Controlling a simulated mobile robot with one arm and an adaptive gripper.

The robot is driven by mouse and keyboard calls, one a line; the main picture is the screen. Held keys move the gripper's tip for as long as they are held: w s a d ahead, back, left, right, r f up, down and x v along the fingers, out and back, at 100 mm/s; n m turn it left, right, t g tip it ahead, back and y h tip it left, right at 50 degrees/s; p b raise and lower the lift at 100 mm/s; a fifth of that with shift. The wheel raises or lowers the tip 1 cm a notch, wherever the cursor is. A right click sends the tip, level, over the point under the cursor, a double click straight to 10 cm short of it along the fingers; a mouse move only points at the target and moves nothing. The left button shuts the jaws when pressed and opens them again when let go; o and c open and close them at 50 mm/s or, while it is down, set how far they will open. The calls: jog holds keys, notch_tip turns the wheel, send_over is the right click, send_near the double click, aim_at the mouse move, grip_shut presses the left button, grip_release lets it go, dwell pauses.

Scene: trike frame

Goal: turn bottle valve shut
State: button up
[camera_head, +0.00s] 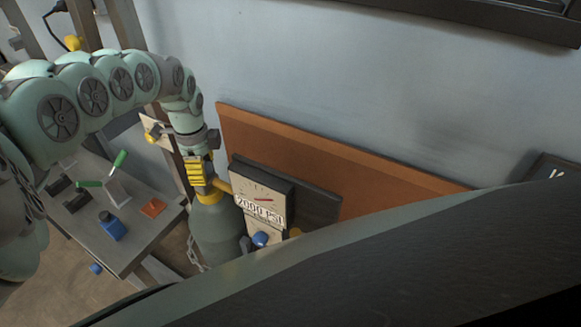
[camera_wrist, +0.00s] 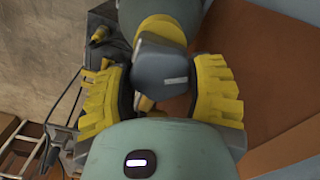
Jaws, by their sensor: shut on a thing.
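The grey-green bottle (camera_head: 216,232) stands upright beside the orange-brown panel, with a yellow collar at its neck. My gripper (camera_head: 205,187) is over the bottle's top, its yellow fingers pointing down. In the wrist view my gripper (camera_wrist: 163,92) has one ridged yellow finger on each side of a dark grey knob (camera_wrist: 165,72) with a short white mark, which seems to be the valve handle. The gripper is shut on it. In the head view the fingers mostly hide the valve. A gauge box (camera_head: 262,195) right of the bottle reads 2000 PSI, with a red needle.
A grey workbench (camera_head: 130,235) at the lower left holds a blue container (camera_head: 111,226), an orange piece (camera_head: 153,207) and a green-handled tool (camera_head: 119,160). The orange-brown panel (camera_head: 330,160) stands close behind the bottle. A blue knob (camera_head: 260,239) sits below the gauge.

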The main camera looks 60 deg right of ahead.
jog(key=m+b, duration=0.3)
jog(key=m, duration=0.3)
dwell(0.7)
jog(key=o, duration=1.2)
jog(key=shift+o, duration=0.2)
jog(key=shift+r, duration=0.1)
notch_tip(320, 180, up, 12)
dwell(0.5)
